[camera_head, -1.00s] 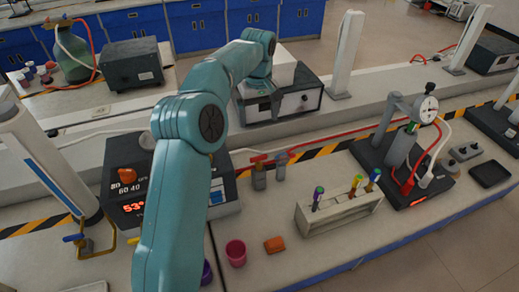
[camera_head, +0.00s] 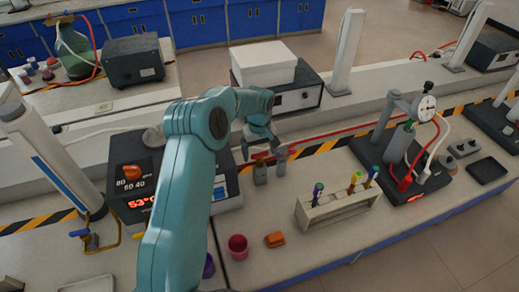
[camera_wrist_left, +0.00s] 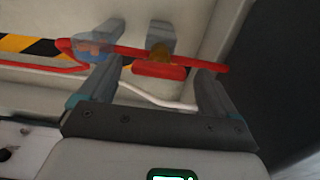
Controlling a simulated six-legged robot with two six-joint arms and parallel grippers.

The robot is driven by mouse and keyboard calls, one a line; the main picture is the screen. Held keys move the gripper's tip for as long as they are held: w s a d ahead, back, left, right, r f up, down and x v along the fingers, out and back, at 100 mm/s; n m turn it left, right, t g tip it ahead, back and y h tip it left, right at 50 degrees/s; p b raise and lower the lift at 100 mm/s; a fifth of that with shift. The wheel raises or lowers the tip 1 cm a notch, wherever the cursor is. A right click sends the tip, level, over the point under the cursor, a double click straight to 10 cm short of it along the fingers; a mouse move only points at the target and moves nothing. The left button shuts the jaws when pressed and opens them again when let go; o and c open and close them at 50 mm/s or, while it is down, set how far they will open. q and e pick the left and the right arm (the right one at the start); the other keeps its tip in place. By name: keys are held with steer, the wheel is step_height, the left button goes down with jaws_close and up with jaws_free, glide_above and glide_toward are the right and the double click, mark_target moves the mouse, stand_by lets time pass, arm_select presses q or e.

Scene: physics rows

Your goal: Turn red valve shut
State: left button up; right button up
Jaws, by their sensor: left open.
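The red valve (camera_head: 260,172) stands on the bench just right of the hot plate, a small grey body with a red handle. Its red handle (camera_wrist_left: 160,70) shows in the left wrist view, lying crosswise between my finger tips. A similar valve with a blue handle (camera_wrist_left: 91,45) stands beside it; its grey body (camera_head: 281,163) shows to the right in the head view. My left gripper (camera_head: 266,146) is open, pointing down just above and behind the red valve. The fingers straddle the handle in the wrist view (camera_wrist_left: 160,77); I cannot tell whether they touch it. My right gripper is not in view.
A red hose (camera_head: 325,138) runs behind the valves. A hot plate (camera_head: 140,205) with an orange knob stands left. A test-tube rack (camera_head: 340,208), a pink cup (camera_head: 237,247) and an orange block (camera_head: 275,240) stand in front. A white box (camera_head: 262,65) sits on equipment behind.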

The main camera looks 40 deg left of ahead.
arm_select(q)
steer(key=shift+s+r, duration=0.1)
steer(key=shift+d, duration=0.1)
steer(key=shift+c, duration=0.9)
steer(key=c, duration=0.9)
